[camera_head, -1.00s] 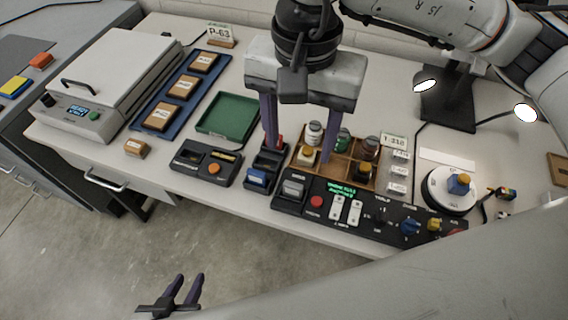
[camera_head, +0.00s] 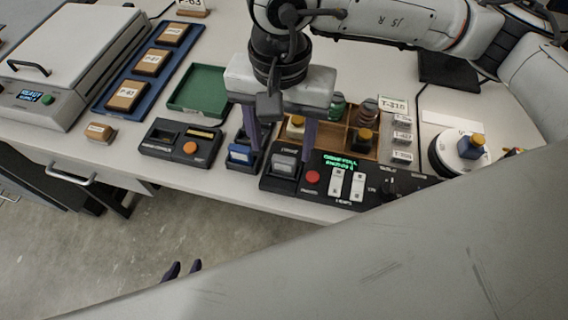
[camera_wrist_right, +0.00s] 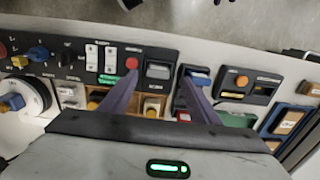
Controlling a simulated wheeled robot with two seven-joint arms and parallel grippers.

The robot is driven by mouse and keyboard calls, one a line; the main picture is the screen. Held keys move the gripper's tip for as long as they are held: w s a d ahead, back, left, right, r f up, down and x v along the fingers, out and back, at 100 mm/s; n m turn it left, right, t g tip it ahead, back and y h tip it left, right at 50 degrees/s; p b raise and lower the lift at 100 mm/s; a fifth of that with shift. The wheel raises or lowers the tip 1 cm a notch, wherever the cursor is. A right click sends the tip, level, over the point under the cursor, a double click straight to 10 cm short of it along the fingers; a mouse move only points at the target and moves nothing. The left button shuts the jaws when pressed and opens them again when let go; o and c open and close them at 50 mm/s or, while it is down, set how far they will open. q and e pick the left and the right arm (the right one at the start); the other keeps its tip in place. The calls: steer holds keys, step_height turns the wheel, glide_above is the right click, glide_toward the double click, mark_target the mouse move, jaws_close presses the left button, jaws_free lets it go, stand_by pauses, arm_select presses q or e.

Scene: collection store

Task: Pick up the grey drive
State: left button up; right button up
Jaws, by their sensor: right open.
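The grey drive (camera_head: 285,163) sits in a slot of the black console, left of the console's red button. It also shows in the right wrist view (camera_wrist_right: 158,72), between the finger ends. My right gripper (camera_head: 281,150) is open and points down, one finger on each side of the drive, with nothing held. I cannot tell how far its tips are above the console. In the wrist view the right gripper (camera_wrist_right: 159,77) straddles the drive's slot. My left gripper (camera_head: 183,269) is low in the head view, over the floor, its two tips apart and the rest hidden.
A blue drive (camera_head: 242,154) sits in a black dock close left of my right gripper. A wooden divided tray (camera_head: 341,136) with bottles stands behind the console. A green tray (camera_head: 201,91) and a black unit with an orange button (camera_head: 189,147) are further left.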

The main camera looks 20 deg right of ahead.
mark_target(284, 158)
steer(key=f, duration=0.5)
steer(key=shift+w+d+f+p, duration=0.1)
steer(key=shift+d+f+p, duration=0.15)
steer(key=shift+f+p, duration=0.1)
steer(key=shift+c, duration=0.4)
steer(key=c, duration=1.1)
